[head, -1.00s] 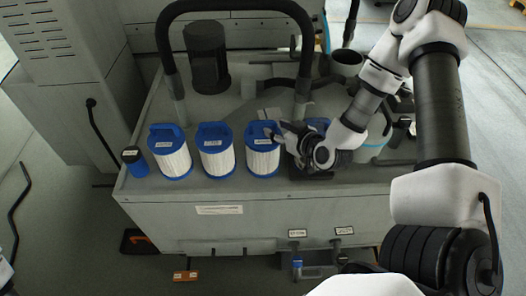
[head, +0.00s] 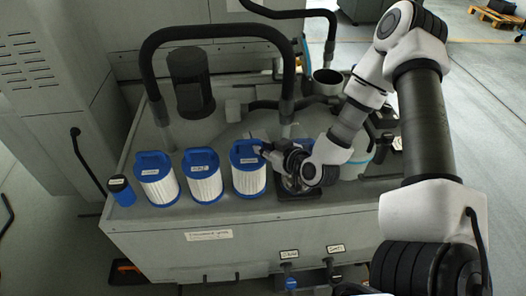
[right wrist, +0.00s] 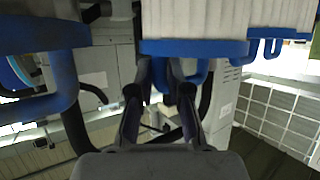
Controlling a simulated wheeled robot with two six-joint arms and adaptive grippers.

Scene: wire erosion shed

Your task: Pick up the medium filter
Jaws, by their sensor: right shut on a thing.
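Three white pleated filters with blue handled caps stand in a row on the grey tank: a left one (head: 157,181), a middle one (head: 203,177) and a right one (head: 249,170). Their labels are too small to read, so I take the right one as the medium filter from my gripper's place. My right gripper (head: 264,150) is shut on the right edge of its blue cap handle. In the right wrist view, my gripper fingers (right wrist: 164,82) are at the blue handle (right wrist: 183,76) under this filter's cap, in a picture turned upside down. My left gripper is out of view.
Black hoses (head: 215,35) arch behind the filters, beside a dark cylinder (head: 190,85). A blue-topped filter (head: 348,161) stands partly hidden behind my right arm. The tank's front edge is close to the row.

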